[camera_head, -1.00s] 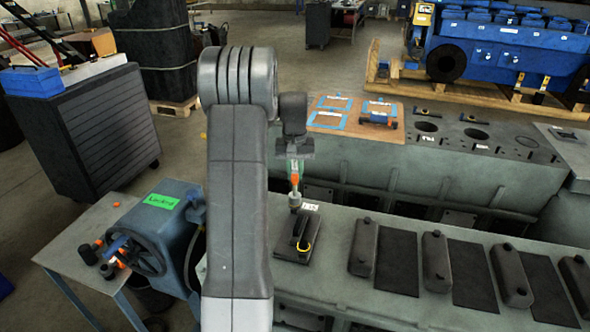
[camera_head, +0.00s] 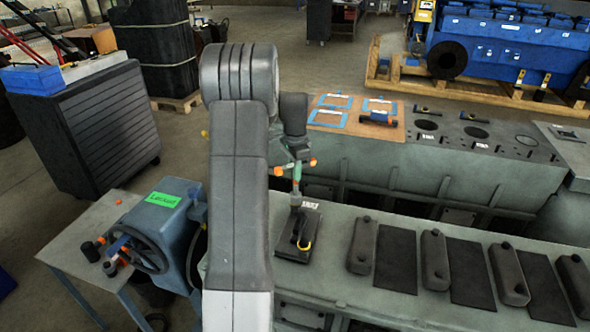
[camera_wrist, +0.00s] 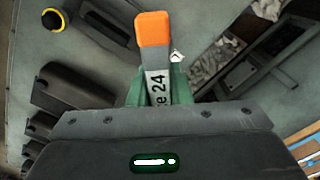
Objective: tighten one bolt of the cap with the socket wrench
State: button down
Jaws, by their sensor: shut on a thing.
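In the wrist view the orange handle end (camera_wrist: 154,29) and a label ending in "24" stick out past the jaws. The wrench's lower end meets the far end of the dark cap (camera_head: 297,236) on the grey engine block. The cap has a white label and a yellow ring around its nearer bolt (camera_head: 304,246). That ring also shows in the wrist view (camera_wrist: 54,20). The wrench hides the farther bolt, so I cannot tell how it is seated.
More dark caps (camera_head: 435,257) stand to the right on the block, between black recesses. A blue locked turning wheel unit (camera_head: 165,225) stands left beside a small table (camera_head: 80,250). A brown board with blue outlines (camera_head: 355,118) lies behind.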

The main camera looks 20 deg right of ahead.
jog(key=m, duration=1.1)
jog(key=shift+m, duration=0.3)
jog(key=shift+r, duration=0.1)
